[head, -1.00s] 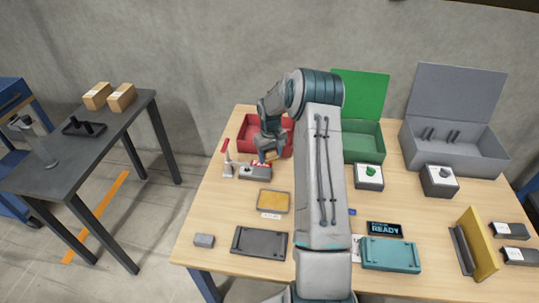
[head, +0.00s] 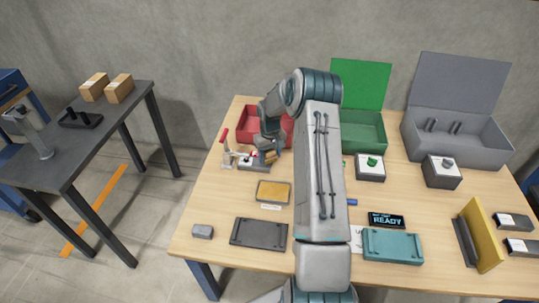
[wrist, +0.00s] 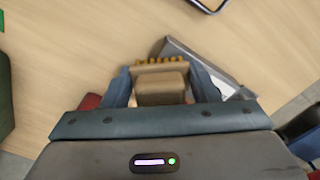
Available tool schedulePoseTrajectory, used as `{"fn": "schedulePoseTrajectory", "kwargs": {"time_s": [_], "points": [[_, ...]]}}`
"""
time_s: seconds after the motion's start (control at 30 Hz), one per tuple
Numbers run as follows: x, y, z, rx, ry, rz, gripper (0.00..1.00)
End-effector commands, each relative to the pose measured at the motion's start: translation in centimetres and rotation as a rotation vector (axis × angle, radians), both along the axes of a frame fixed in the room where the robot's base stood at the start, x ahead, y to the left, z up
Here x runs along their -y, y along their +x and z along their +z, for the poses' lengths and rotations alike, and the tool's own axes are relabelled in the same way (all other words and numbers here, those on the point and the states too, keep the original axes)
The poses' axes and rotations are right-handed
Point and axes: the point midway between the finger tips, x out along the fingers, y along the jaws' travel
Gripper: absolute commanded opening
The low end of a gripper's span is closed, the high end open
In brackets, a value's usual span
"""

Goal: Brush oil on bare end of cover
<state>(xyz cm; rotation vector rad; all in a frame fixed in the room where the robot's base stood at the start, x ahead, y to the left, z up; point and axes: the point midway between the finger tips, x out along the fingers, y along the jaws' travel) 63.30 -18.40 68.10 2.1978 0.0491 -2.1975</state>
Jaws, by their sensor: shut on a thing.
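My gripper (wrist: 162,88) is shut on a tan brush (wrist: 162,92) with a row of yellow bristles at its far edge. In the head view the brush (head: 268,157) shows small below the gripper, at the right end of a dark grey block (head: 250,165) beside a red-handled clamp (head: 225,140). I take this block to be the cover, but cannot be sure. In the wrist view a grey piece (wrist: 222,78) lies below and to the right of the bristles, partly hidden by the right finger. I cannot tell whether the bristles touch it.
A red bin (head: 245,118) is behind. A dark plate (head: 259,234), a teal plate (head: 392,246) and a small grey block (head: 202,232) lie in front. A green box (head: 370,152) stands right of my arm.

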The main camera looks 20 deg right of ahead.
Motion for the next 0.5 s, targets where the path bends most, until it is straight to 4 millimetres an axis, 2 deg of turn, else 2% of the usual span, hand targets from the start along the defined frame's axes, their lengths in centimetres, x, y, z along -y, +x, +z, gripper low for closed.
{"fn": "schedulePoseTrajectory", "kwargs": {"time_s": [0.5], "points": [[-0.04, 0.02, -0.69, 0.0, 0.0, 0.0, 0.36]]}}
